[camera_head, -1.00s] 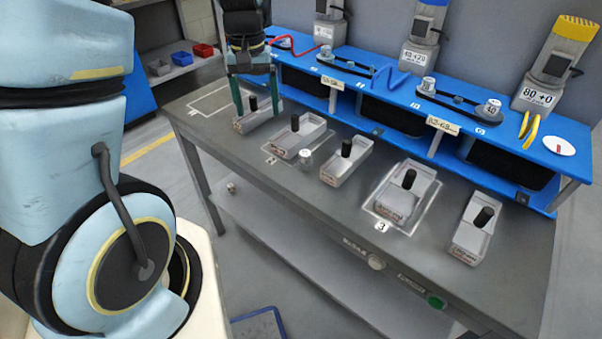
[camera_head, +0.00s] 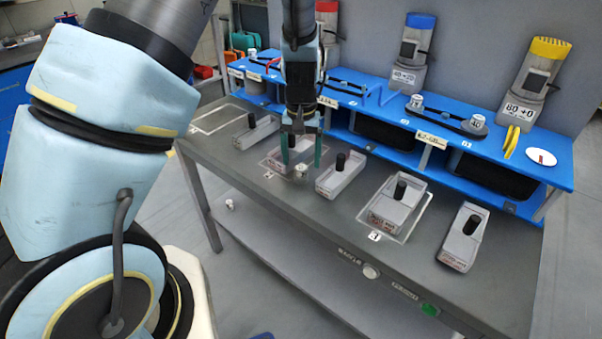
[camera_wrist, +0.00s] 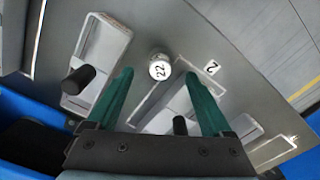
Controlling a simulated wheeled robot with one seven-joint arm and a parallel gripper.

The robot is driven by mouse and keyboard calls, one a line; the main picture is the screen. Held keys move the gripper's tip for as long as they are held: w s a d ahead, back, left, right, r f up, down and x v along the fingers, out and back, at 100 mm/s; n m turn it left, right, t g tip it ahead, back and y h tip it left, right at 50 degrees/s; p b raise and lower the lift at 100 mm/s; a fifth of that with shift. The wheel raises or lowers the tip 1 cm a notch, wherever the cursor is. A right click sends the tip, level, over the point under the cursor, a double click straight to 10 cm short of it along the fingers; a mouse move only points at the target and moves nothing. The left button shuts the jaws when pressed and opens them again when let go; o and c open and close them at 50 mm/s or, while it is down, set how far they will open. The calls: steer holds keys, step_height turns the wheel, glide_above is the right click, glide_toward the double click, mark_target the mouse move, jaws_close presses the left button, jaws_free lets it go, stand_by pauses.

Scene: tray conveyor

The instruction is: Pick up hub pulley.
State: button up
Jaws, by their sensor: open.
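A small silver round pulley (camera_head: 301,171) stands on the grey table in front of the second tray from the left. In the wrist view the pulley (camera_wrist: 160,68) shows a white top marked 22, just beyond and between the fingertips. My gripper (camera_head: 301,160) is open, its green fingers pointing down above the pulley and the second tray. The exact height of the fingertips above the pulley is hard to tell. No label reading "hub pulley" is legible.
A blue shelf (camera_head: 560,178) behind holds more pulleys (camera_head: 477,121) and belts. The table's front strip is mostly clear.

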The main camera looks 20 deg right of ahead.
mark_target(301, 166)
steer(key=shift+f+p, duration=0.55)
steer(key=shift+f, duration=1.6)
jaws_close()
